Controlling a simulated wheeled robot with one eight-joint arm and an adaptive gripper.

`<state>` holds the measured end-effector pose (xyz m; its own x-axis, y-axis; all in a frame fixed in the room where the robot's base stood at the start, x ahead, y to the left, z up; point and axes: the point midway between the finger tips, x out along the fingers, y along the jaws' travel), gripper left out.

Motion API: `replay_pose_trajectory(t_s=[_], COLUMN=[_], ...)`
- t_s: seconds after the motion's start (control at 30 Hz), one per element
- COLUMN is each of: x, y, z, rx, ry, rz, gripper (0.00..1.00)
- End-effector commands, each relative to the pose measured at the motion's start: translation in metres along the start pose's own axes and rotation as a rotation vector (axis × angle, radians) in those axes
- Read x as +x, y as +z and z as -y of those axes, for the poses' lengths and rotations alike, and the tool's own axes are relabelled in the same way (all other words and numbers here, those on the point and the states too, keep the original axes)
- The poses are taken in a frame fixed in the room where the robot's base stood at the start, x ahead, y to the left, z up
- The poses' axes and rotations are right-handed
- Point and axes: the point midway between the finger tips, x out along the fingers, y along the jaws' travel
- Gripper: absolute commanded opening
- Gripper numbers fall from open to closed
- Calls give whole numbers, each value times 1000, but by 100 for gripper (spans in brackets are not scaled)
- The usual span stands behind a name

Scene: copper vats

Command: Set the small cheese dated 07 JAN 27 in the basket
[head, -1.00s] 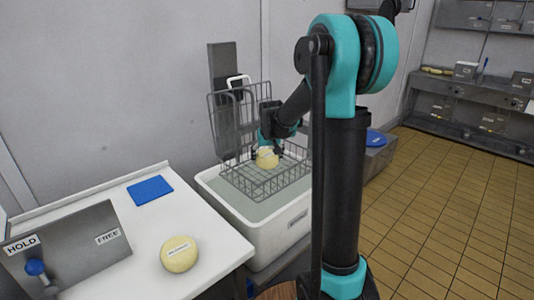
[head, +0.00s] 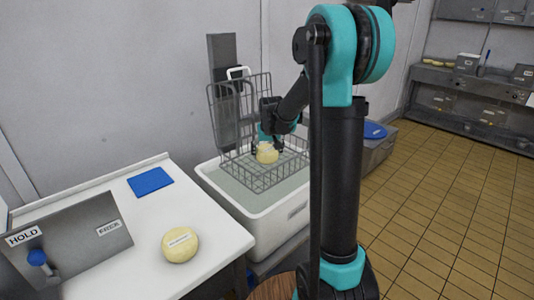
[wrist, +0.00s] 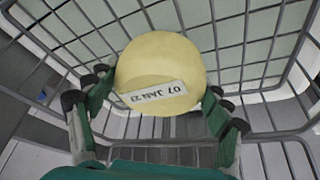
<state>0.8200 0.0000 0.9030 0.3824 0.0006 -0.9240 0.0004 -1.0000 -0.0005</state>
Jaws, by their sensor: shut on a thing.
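The small cheese (wrist: 165,65) is pale yellow and round, with a white label reading "07 JAN 27" in the wrist view. My gripper (wrist: 155,105) is shut on it, one finger on each side. In the head view the cheese (head: 267,153) and my gripper (head: 268,148) are within the outline of the grey wire basket (head: 262,182). The basket's wire floor and walls (wrist: 265,50) surround the cheese in the wrist view. I cannot tell whether the cheese touches the basket floor. The basket hangs over a white vat (head: 280,226) of pale liquid.
A second yellow cheese (head: 180,244) with a label too small to read lies on the white table (head: 215,232). A blue pad (head: 150,185) and a grey panel marked HOLD and FREE (head: 75,245) with a blue-knobbed lever (head: 38,258) are also there. The tiled floor at right is clear.

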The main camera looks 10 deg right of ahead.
Motion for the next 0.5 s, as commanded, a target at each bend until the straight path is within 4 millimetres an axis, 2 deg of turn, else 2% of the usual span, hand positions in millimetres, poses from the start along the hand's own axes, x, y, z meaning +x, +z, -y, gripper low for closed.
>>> replay_pose_trajectory(t_s=[0.5], x=[5], y=[2], z=[0], rx=[0], ry=[0], rz=[0], gripper=[33])
